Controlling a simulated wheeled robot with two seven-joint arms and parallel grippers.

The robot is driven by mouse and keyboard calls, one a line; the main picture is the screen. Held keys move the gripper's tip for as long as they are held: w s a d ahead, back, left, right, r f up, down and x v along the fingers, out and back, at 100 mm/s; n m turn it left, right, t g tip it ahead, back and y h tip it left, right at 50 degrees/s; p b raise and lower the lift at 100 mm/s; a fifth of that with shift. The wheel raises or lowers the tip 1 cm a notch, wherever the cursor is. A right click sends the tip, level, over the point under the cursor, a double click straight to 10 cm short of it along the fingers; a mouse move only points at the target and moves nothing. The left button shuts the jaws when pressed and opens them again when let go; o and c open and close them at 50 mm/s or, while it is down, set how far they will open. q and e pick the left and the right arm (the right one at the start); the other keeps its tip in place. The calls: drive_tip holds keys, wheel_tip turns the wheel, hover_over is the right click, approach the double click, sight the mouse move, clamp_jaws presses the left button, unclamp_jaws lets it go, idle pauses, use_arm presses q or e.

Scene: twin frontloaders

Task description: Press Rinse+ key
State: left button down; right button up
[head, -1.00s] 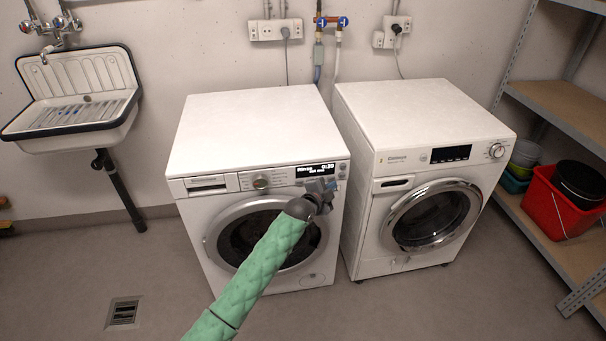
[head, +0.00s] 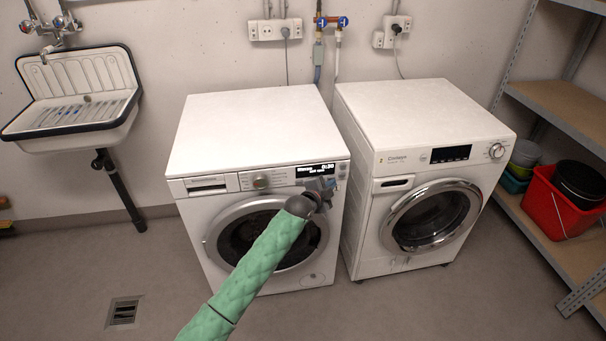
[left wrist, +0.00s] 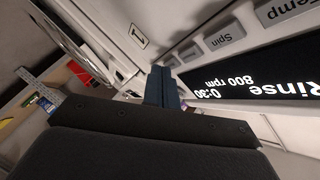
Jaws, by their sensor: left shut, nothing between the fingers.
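In the left wrist view the display (left wrist: 255,75) appears upside down and reads Rinse, 800 rpm, 0:30. A row of grey keys borders it: Temp (left wrist: 285,11), Spin (left wrist: 222,40) and smaller-looking ones (left wrist: 190,54) toward the fingers. No Rinse+ label is readable. My left gripper (head: 329,187) is shut and empty, just in front of the panel below the display's right part. Its fingertips (left wrist: 161,72) appear near the row's far end; contact cannot be told.
A second machine, the dryer-like one (head: 425,150), stands close on the right. A sink (head: 75,95) hangs at the left. A shelf unit (head: 560,105) with a red bucket (head: 560,205) stands at the right. The floor in front is clear apart from a drain (head: 123,312).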

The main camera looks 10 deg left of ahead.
use_arm(q)
drive_tip(key=shift+w, duration=0.1)
idle(0.4)
drive_tip(key=shift+s+d+p, duration=0.15)
drive_tip(key=shift+s+p, duration=0.3)
drive_tip(key=shift+s, duration=0.15)
drive_tip(key=shift+s+d+p, duration=0.3)
drive_tip(key=shift+s+p, duration=0.25)
drive_tip(key=shift+s, duration=0.4)
drive_tip(key=shift+s+d+p, duration=0.3)
drive_tip(key=shift+s+p, duration=0.2)
drive_tip(key=shift+s, duration=0.45)
drive_tip(key=shift+s+d+p, duration=0.3)
drive_tip(key=shift+s+p, duration=0.25)
drive_tip(key=shift+s, duration=0.4)
drive_tip(key=shift+s, duration=0.15)
